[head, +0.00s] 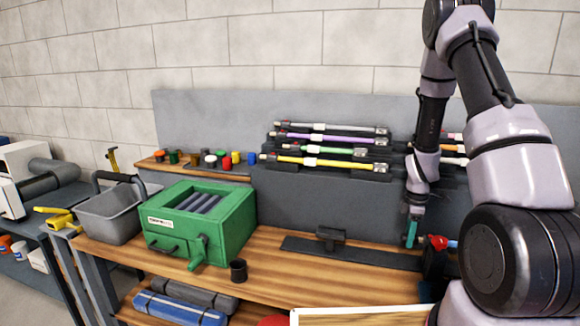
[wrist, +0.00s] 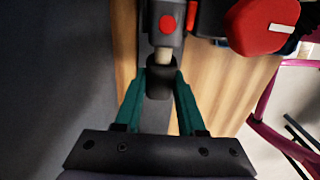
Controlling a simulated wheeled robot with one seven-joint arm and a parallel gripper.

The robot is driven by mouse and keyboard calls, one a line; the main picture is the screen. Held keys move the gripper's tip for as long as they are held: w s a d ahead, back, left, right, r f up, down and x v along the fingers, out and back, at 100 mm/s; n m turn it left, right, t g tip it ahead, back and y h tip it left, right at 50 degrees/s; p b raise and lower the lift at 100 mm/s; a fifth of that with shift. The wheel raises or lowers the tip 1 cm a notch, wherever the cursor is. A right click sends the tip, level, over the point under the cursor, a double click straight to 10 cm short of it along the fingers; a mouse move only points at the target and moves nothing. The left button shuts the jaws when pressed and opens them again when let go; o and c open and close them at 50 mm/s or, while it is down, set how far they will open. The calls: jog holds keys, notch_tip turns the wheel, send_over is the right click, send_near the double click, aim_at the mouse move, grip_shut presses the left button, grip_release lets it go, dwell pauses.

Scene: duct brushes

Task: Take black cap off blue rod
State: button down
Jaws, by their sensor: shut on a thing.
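My gripper (wrist: 160,92) has teal fingers shut on the black cap (wrist: 159,83) at the upper middle of the wrist view. A short beige stub (wrist: 163,57) meets the cap's far end and runs up into a dark clamp with a red button. I cannot tell how deep the stub sits in the cap. The rod's blue body does not show clearly in the wrist view. In the head view the gripper (head: 411,234) is at the right, beside a red knob; a small blue patch shows just right of it, partly behind my arm. The cap is hidden there.
A red knob (wrist: 262,25) stands close right of the clamp. The bench holds a green box (head: 200,225) with a crank, a dark cup (head: 238,270) and a flat dark stand (head: 345,252). Several coloured rods lie on the back rack (head: 327,150). Small coloured caps line a shelf.

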jog(key=shift+w+a, duration=0.3)
jog(key=shift+a, duration=0.65)
jog(key=shift+w+a, duration=0.25)
jog(key=shift+a, duration=0.65)
notch_tip(320, 180, up, 8)
jog(key=a, duration=0.1)
jog(key=shift+w+a, duration=0.2)
